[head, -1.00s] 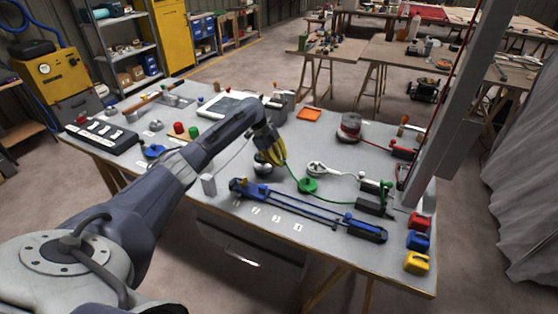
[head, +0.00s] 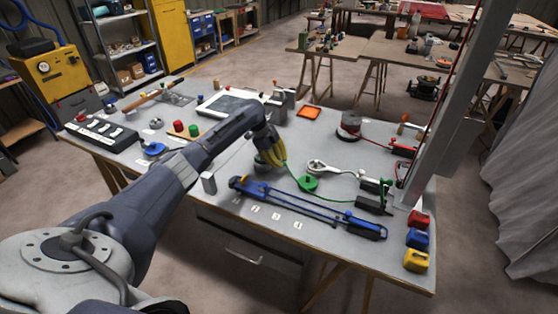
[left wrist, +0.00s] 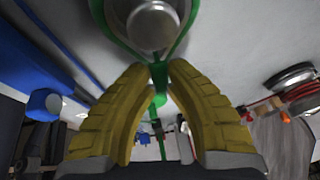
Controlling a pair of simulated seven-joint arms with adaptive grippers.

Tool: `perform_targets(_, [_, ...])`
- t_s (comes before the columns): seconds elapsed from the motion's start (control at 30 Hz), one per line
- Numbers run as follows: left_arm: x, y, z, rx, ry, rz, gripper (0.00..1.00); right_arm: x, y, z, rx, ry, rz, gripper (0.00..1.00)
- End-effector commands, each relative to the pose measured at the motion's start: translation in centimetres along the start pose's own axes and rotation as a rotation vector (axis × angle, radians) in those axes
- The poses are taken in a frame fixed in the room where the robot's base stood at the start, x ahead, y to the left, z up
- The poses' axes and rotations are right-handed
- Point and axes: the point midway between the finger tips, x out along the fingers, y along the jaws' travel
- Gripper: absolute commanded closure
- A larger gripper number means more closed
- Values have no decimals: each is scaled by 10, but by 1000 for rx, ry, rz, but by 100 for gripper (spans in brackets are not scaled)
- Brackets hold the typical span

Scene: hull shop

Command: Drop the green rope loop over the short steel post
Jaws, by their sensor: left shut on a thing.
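My left gripper (head: 274,158) is low over the middle of the table in the head view. In the left wrist view its yellow ribbed fingers (left wrist: 158,72) are shut on the green rope loop (left wrist: 181,42). The short steel post (left wrist: 153,24) shows as a round metal top inside the loop's outline; how far down the loop sits is not clear. In the head view the post (head: 261,167) is partly hidden by the gripper. The green rope (head: 330,197) runs right across the table. My right gripper is not in view.
A blue clamp bar (head: 300,208) lies in front of the gripper. A green round piece (head: 308,183) and a white coiled item (head: 318,166) lie to the right. Red, blue and yellow blocks (head: 417,261) line the right edge. A tablet-like panel (head: 225,104) lies behind.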

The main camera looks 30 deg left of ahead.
Motion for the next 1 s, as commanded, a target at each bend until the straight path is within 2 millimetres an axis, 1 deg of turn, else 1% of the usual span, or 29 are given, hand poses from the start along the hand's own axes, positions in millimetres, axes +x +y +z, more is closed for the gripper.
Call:
perform_targets(0.57, [1,0,0,0,0,0,100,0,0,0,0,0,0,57])
perform_targets(1.0, [8,1,3,0,1,0,100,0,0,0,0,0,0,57])
